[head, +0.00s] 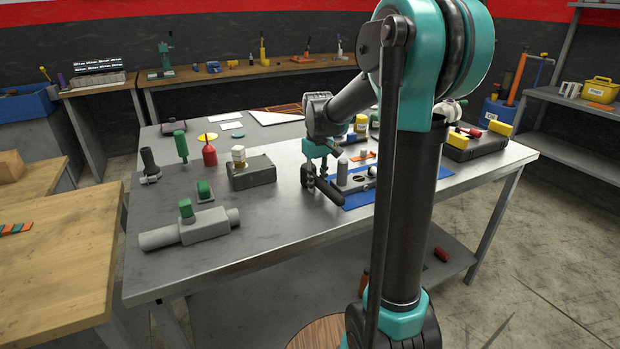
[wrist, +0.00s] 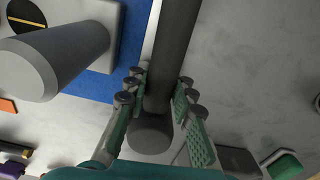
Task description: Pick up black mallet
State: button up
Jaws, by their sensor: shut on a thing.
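The black mallet shows in the head view (head: 328,190) as a dark bar near the front of the metal table, left of the blue mat. In the wrist view a dark cylindrical part of the mallet (wrist: 176,40) runs between the finger pads, its round end toward the camera. My gripper (head: 321,174) points down and is shut on it; in the wrist view the green pads of my gripper (wrist: 158,95) lie on both sides. I cannot tell whether the mallet touches the table.
A grey cylinder (wrist: 50,62) stands close by, on a grey block over the blue mat (head: 358,201).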

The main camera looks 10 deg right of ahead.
aim_at(317, 177)
grip_shut()
jog(key=shift+r, duration=0.15)
notch_tip(317, 177, up, 20)
dwell(0.5)
jog(key=shift+o, duration=0.9)
grip_release()
grip_shut()
